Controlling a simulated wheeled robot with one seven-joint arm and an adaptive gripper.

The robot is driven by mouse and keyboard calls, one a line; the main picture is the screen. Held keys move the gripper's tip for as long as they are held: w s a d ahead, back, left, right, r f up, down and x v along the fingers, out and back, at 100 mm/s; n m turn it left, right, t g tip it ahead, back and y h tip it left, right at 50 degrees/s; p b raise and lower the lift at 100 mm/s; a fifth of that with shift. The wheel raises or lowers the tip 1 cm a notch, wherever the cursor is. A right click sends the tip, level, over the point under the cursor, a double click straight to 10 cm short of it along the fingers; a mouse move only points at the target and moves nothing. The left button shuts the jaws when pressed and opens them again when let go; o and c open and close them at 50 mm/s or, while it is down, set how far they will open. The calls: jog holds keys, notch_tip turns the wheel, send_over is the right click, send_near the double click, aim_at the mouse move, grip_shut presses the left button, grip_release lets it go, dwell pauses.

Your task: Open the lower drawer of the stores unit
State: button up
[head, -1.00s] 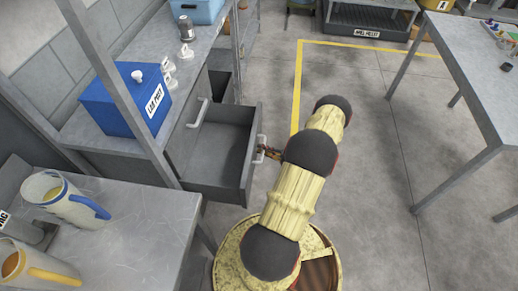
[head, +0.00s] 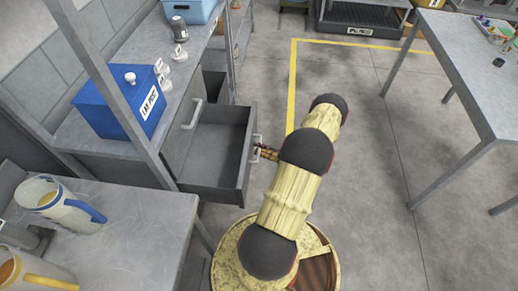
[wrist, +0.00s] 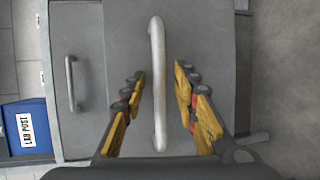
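The stores unit's lower drawer (head: 221,145) stands pulled well out, its empty grey inside showing in the head view. Its front (wrist: 205,35) fills the middle of the wrist view, with a pale bar handle (wrist: 157,60). The closed upper front with its own handle (head: 191,114) is above and behind; that handle also shows at left in the wrist view (wrist: 70,83). My gripper (wrist: 159,75) is open, with one finger on each side of the lower handle and a visible gap on both sides. In the head view my gripper (head: 266,153) is at the drawer front.
A blue labelled box (head: 125,103) and small white items stand on the unit's top. A bench with jugs (head: 60,205) is at near left. A metal table (head: 475,65) is at right. The floor (head: 375,150) between is clear.

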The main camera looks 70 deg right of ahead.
jog(key=v, duration=1.1)
jog(key=shift+s, duration=0.2)
